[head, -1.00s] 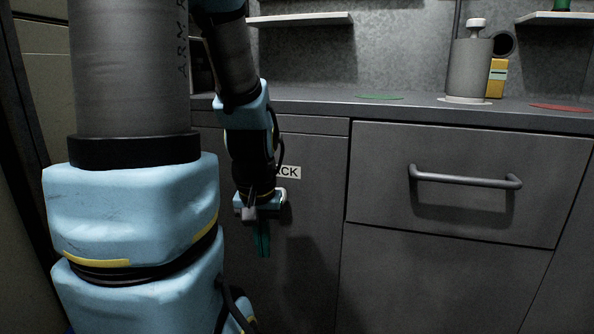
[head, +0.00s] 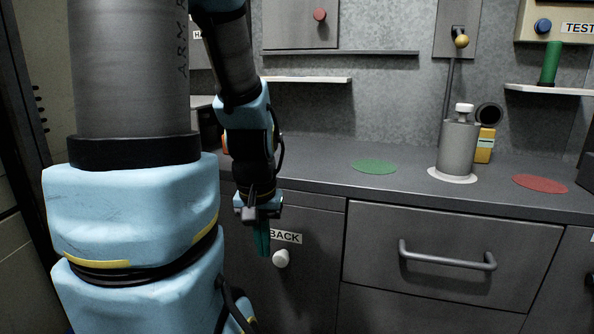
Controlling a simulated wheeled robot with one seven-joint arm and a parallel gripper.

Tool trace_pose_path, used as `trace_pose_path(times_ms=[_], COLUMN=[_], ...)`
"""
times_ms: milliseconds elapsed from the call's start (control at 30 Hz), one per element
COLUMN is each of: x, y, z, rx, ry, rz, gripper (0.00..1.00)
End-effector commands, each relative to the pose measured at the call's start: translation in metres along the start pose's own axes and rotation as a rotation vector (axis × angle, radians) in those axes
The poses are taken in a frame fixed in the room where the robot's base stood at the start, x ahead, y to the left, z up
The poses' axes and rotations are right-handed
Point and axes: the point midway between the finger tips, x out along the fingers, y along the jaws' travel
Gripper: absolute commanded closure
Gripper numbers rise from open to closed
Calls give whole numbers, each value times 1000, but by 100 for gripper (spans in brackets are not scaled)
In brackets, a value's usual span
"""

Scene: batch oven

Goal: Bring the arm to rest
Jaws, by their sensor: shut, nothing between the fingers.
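My gripper (head: 262,238) hangs at the end of my arm in the head view, pointing down, with its teal fingers shut and empty. It is in front of the grey cabinet door (head: 316,290), just left of the "BACK" label (head: 286,237) and above the white round knob (head: 281,258). I cannot tell how far it is from the door. My arm is bent, with its forearm hanging down beside my upper arm.
A drawer (head: 430,280) with a bar handle (head: 447,256) is to the right. The counter (head: 330,177) above carries a green disc (head: 376,167), a grey canister (head: 457,148), a yellow box (head: 485,146) and a red disc (head: 540,184). Shelves (head: 318,80) line the wall.

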Motion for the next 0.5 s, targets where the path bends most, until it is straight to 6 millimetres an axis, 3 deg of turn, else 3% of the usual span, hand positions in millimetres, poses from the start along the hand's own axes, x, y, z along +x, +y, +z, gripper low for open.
trace_pose_path(times_ms=[33,500], x=[-34,-173], y=[0,1], z=[-5,-24], rx=[0,0], ry=[0,0], rz=[0,0], gripper=[100,100])
